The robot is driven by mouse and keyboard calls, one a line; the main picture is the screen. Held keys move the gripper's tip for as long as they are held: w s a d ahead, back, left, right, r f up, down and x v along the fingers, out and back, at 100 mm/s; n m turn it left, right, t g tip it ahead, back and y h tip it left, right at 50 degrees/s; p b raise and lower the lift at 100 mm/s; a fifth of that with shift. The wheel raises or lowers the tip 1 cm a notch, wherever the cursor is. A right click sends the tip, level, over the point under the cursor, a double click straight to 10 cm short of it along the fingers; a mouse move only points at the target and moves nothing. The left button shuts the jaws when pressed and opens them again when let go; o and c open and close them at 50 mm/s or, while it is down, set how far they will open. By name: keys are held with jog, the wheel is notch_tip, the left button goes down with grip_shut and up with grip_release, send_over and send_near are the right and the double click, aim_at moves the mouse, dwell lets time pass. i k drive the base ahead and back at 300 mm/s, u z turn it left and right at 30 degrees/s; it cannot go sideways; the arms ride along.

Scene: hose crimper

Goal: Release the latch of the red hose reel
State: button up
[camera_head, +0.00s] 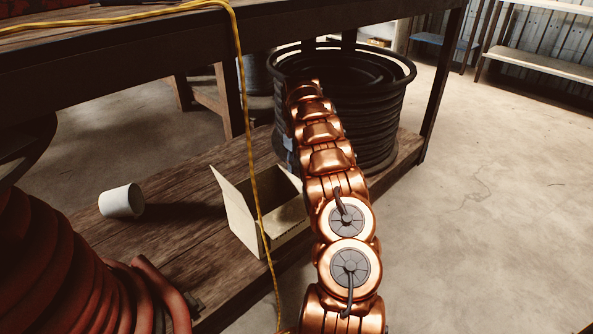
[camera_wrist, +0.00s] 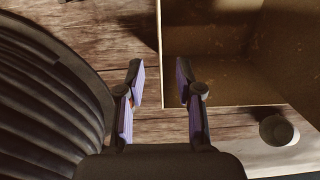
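The red hose reel (camera_head: 50,265) fills the lower left corner of the head view, with its red hose wound in thick coils. Its latch does not show in either view. My gripper (camera_wrist: 160,83) is open and empty in the wrist view, its two fingers apart above the wooden shelf. It is between a black hose reel (camera_wrist: 45,95) and an open cardboard box (camera_wrist: 210,104), well away from the red reel. In the head view, my copper arm mostly hides the gripper beside the black hose reel (camera_head: 375,120).
The cardboard box (camera_head: 240,218) and a white cup (camera_head: 122,201) lie on the lower wooden shelf (camera_head: 185,255). A yellow cord (camera_head: 248,130) hangs from the bench top (camera_head: 120,45) across the box. Open concrete floor (camera_head: 490,210) lies to the right.

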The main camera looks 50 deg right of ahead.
aim_at(194, 305)
jog(key=k, duration=1)
